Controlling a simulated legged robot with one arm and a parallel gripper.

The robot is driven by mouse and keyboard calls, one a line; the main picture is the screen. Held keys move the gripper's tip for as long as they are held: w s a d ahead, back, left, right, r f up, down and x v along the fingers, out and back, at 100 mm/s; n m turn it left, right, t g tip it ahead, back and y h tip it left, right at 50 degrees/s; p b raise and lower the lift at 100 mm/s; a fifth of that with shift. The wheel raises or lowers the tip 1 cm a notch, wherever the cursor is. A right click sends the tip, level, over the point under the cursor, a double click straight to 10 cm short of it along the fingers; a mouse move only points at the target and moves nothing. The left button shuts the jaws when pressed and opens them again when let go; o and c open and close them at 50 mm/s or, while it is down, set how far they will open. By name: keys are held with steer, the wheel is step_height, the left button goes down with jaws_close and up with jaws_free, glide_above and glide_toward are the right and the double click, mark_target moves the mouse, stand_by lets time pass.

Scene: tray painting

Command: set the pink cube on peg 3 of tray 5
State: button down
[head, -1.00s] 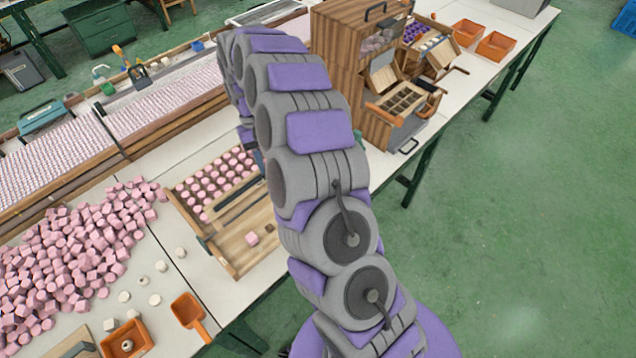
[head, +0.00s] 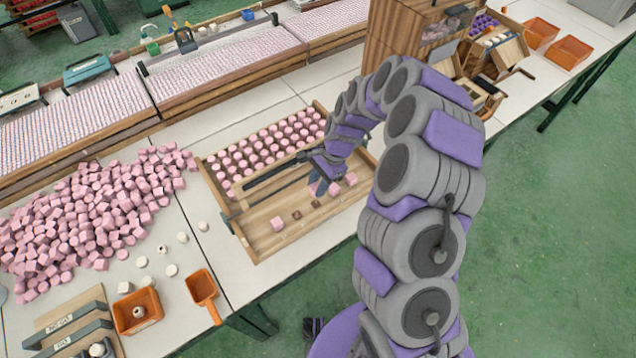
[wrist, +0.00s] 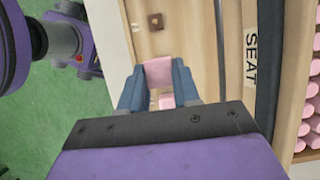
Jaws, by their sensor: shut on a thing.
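The wooden tray (head: 262,242) holds several rows of pink pieces at its back, with dark bars in front of them. My gripper (head: 318,189) is low over the tray's front section. In the wrist view my gripper (wrist: 159,80) is shut on a pink cube (wrist: 159,72), which sits between the blue fingertips. Another pink cube (wrist: 166,102) shows just behind it, between the fingers. A small brown square peg base (wrist: 155,21) lies bare beyond the held cube. In the head view a pink cube (head: 277,223) sits at front left. Peg numbers are not readable.
A heap of pink cubes (head: 80,220) lies left of the tray. An orange scoop (head: 203,291) and an orange bin (head: 137,310) stand at front left. A wooden cabinet (head: 400,40) stands behind right.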

mark_target(314, 204)
steer(key=shift+d+f+b, duration=0.15)
steer(key=shift+f+b, duration=0.2)
steer(key=shift+f, duration=0.2)
step_height(314, 204, down, 4)
steer(key=shift+r+b, duration=0.2)
steer(key=shift+b, duration=1.05)
steer(key=shift+f+p, duration=0.3)
steer(key=shift+f, duration=0.1)
steer(key=shift+f+p, duration=0.5)
steer(key=shift+p, duration=0.4)
steer(key=shift+c, duration=1.2)
jaws_free()
steer(key=shift+r, duration=0.15)
steer(key=shift+r+p, duration=1.95)
steer(key=shift+r, duration=0.95)
